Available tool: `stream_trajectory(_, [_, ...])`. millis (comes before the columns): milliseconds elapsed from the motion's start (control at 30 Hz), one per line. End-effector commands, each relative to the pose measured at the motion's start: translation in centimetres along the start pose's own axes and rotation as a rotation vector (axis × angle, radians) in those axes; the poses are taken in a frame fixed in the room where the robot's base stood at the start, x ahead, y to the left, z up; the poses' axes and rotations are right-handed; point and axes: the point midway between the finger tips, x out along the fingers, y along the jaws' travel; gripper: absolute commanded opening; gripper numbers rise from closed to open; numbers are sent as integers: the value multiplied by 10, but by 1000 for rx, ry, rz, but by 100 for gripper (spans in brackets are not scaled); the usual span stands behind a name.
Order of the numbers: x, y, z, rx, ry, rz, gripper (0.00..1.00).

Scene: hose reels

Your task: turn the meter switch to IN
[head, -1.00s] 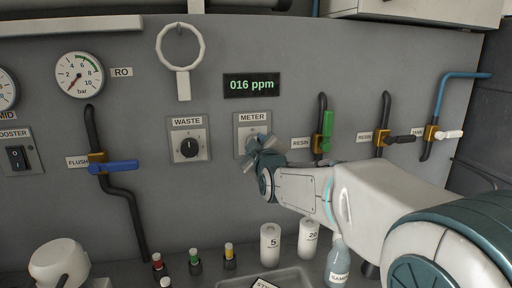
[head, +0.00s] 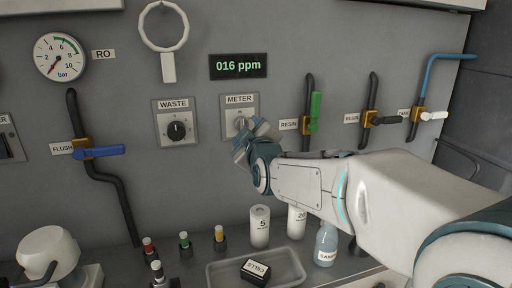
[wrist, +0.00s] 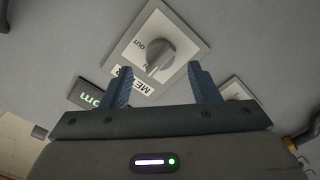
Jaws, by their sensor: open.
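The meter switch is a grey knob (wrist: 150,56) on a light square plate (head: 230,115) labelled METER, fixed to the grey wall panel. In the wrist view an OUT mark shows beside the knob; I cannot make out an IN mark or tell surely which mark the knob points to. My gripper (head: 246,142) is open and empty, just in front of the plate in the head view and partly covering it. In the wrist view its two blue-grey fingertips (wrist: 158,74) are spread with the knob between and beyond them. I cannot tell whether they touch it.
A green display (head: 238,66) reads 016 ppm above the switch. The WASTE knob (head: 177,130) is close to the left. Valves, one with a green handle (head: 315,112), are to the right. Bottles and a tray (head: 222,280) stand on the counter below.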

Motion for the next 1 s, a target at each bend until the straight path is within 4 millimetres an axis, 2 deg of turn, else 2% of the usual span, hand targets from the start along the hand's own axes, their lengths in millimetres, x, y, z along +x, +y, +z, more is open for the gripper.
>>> stream_trajectory(200, [-41, 0, 0, 0, 2, 1, 55])
stream_trajectory(500, [-83, 0, -1, -2, 3, 0, 55])
stream_trajectory(700, [-96, -1, -1, -2, 2, -1, 55])
stream_trajectory(1000, [-97, -1, 0, -2, 1, -2, 55])
